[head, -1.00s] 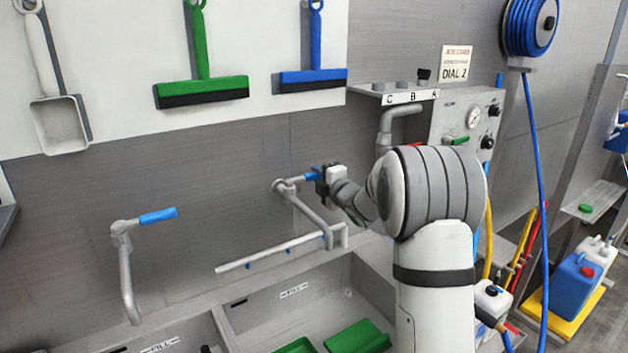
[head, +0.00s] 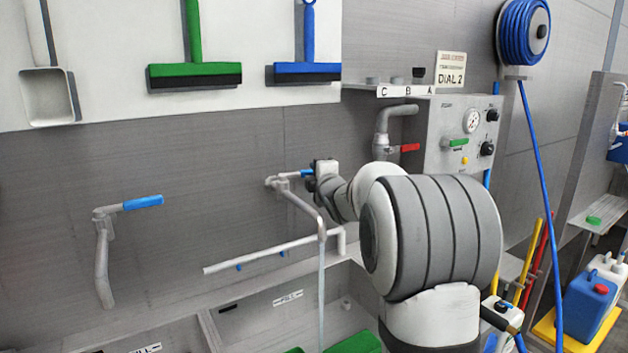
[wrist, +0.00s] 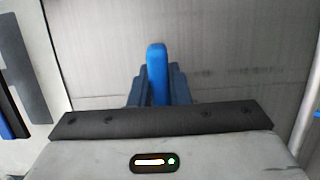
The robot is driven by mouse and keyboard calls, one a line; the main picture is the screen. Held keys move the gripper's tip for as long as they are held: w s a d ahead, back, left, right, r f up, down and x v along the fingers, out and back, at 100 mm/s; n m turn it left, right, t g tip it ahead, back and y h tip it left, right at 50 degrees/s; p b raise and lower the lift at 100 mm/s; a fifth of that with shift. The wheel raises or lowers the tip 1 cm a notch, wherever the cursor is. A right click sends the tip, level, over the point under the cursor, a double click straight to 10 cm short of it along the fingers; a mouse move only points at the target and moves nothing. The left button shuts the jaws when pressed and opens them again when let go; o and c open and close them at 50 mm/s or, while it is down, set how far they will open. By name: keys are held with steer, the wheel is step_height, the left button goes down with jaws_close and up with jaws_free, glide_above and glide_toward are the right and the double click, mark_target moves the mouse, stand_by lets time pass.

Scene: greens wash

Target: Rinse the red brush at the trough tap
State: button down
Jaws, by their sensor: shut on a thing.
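My gripper (head: 311,175) is shut on the blue lever (head: 293,174) of the right-hand trough tap (head: 305,202). In the wrist view the lever (wrist: 157,70) stands between my two fingers, its end sticking out past them. A thin stream of water (head: 322,285) falls from this tap's spout into the trough (head: 262,302). My arm hides part of the wall and trough to the right. I cannot make out a red brush in either view.
A second tap (head: 104,250) with a blue lever is on the left. A white rail (head: 270,252) runs low behind the trough. Green items (head: 355,343) lie in the trough. A pipe with a red lever (head: 410,148) and a dial panel (head: 465,135) stand right of the taps.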

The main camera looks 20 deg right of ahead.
steer(key=shift+r, duration=0.1)
steer(key=c, duration=1.6)
jaws_free()
steer(key=shift+w, duration=0.1)
steer(key=shift+o, duration=1.2)
steer(key=shift+s, duration=0.2)
steer(key=s+b, duration=0.1)
steer(key=s, duration=0.6)
steer(key=shift+s+b, duration=0.3)
steer(key=shift+b, duration=0.05)
steer(key=shift+a, duration=0.1)
